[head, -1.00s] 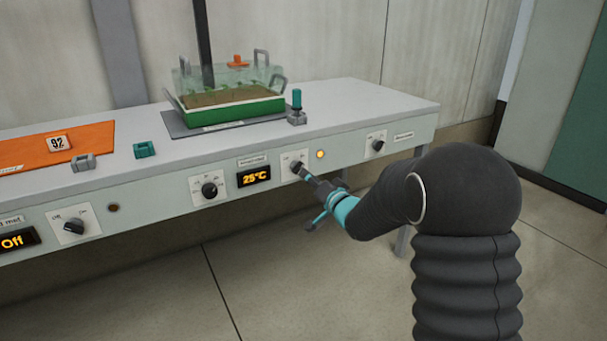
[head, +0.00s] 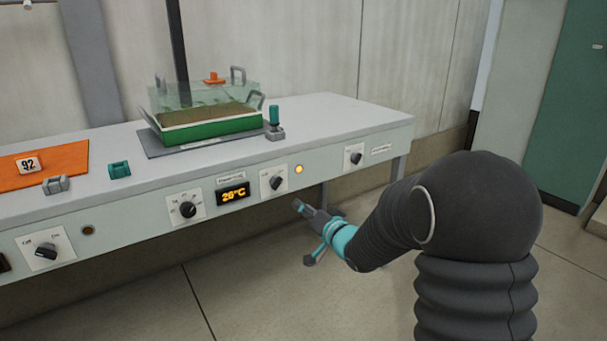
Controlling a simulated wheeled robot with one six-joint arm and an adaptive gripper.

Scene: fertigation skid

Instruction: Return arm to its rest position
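My gripper (head: 299,206) is at the end of my dark arm, in front of and below the bench's front panel (head: 330,160). It is apart from the black switch knob (head: 276,183), which sits up and to its left. The fingers are small and seen from behind, so I cannot tell whether they are open or shut. I see nothing held in them. My arm is bent, with its wrist pointing left toward the bench.
The panel has a display reading 26°C (head: 233,194), a lit amber lamp (head: 299,169) and several knobs. A covered green seed tray (head: 212,130) and a teal-topped joystick (head: 274,118) stand on the bench. The floor (head: 240,280) in front is clear.

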